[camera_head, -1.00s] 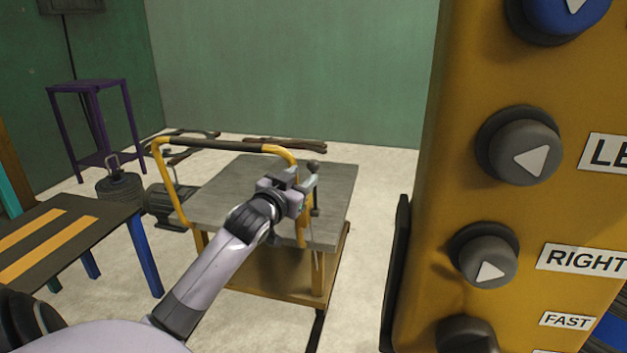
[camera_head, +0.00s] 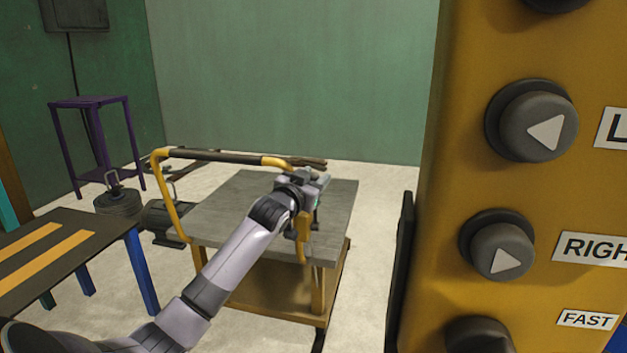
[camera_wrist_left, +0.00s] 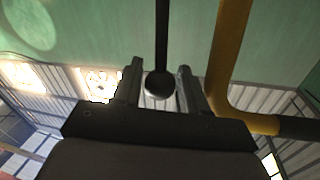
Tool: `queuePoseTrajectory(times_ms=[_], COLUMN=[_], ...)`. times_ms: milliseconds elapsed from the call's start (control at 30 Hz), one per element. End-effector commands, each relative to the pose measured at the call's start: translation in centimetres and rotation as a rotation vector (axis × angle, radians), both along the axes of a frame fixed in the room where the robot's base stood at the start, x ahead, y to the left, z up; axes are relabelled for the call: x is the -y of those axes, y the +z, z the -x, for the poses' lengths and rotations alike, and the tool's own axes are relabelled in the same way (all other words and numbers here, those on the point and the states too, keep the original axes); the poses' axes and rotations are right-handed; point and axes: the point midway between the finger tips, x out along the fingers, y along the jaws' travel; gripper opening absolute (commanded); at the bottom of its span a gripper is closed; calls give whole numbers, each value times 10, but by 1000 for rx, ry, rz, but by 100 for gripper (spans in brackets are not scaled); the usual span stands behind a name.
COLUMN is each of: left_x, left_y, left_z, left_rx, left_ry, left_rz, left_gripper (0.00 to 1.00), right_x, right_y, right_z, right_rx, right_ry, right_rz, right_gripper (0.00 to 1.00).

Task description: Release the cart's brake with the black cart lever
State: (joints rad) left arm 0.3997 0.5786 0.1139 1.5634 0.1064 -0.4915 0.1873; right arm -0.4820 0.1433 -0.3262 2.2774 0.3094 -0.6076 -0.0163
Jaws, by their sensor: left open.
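The cart (camera_head: 340,205) has a grey top, a yellow frame and a yellow push handle (camera_head: 175,200) with a dark grip. My left gripper (camera_head: 313,180) is at the cart's near right corner, beside the handle's right end. In the left wrist view, the black cart lever (camera_wrist_left: 162,35) is a thin rod ending in a round black knob (camera_wrist_left: 158,86). The knob lies between the two fingers of my open left gripper (camera_wrist_left: 159,75), with gaps visible on both sides. In the head view the gripper largely hides the lever. My right gripper is not in view.
A large yellow control box (camera_head: 450,120) with grey arrow buttons fills the right side. A dark table with orange stripes (camera_head: 60,240) stands at left. A motor (camera_head: 163,222) and a dark weight (camera_head: 118,200) lie behind it. The handle's yellow tube (camera_wrist_left: 228,60) runs close beside the gripper.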

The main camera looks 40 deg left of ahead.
Motion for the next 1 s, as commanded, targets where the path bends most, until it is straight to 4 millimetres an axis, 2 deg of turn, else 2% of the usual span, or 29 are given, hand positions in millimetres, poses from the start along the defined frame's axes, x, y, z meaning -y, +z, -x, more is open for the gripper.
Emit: queuePoseTrajectory(times_ms=[133,167,200,267,300,667,833,1000], left_x=[0,0,0,0,0,4,11,19], left_y=[0,0,0,0,0,-4,-9,-14], left_z=[0,0,0,0,0,7,19,35], left_rx=[0,0,0,0,0,40,121,116], left_ry=[0,0,0,0,0,0,1,0], left_rz=[0,0,0,0,0,-20,-63,-63], left_gripper=[42,36,23,3,0,0,0,0], right_x=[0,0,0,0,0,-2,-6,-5], right_y=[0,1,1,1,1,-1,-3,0], right_z=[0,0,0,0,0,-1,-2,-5], right_rx=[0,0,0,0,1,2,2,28], right_ry=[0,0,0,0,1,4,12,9], right_rz=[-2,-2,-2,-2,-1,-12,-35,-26], right_gripper=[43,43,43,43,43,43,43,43])
